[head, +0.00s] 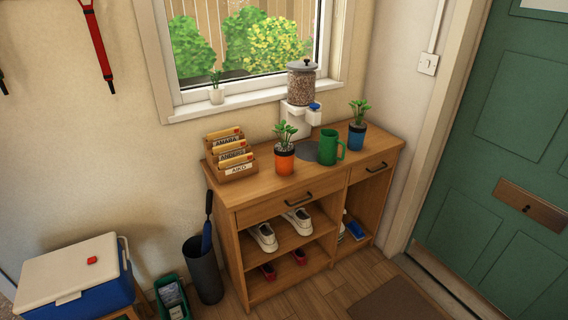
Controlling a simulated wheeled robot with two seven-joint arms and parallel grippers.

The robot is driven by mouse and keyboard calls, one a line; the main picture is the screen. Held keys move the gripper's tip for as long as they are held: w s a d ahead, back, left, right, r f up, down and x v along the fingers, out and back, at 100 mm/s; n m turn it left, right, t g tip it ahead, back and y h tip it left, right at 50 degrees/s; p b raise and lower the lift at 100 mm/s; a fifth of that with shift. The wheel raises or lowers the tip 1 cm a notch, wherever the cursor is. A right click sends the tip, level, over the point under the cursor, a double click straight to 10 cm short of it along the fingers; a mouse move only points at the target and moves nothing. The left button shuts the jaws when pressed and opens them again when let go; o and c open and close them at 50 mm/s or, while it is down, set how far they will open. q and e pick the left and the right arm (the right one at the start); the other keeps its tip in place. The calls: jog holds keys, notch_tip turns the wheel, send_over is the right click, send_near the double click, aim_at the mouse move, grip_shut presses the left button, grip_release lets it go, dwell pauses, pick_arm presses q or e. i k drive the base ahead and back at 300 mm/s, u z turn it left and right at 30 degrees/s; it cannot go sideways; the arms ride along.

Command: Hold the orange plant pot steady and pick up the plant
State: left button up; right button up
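The orange plant pot (284,161) has a dark rim and stands upright on the wooden cabinet top (262,187), near its front edge. A green leafy plant (285,133) rises from this pot. A second, blue pot (356,137) with a similar plant (359,108) stands farther right on the same top. Neither of my grippers shows in the head view, and nothing is touching the orange pot.
A green mug (329,147) stands close right of the orange pot, with a grain dispenser (301,85) behind. A letter rack (232,160) is to the left. A cooler (72,274) and umbrella stand (204,272) are on the left. The cabinet's front edge is clear.

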aim_at(286, 148)
jog(key=u, duration=0.05)
jog(key=k, duration=1)
jog(key=z, duration=1.15)
jog(key=i, duration=1.75)
jog(key=u, duration=0.85)
jog(key=i, duration=0.95)
jog(key=u, duration=1.05)
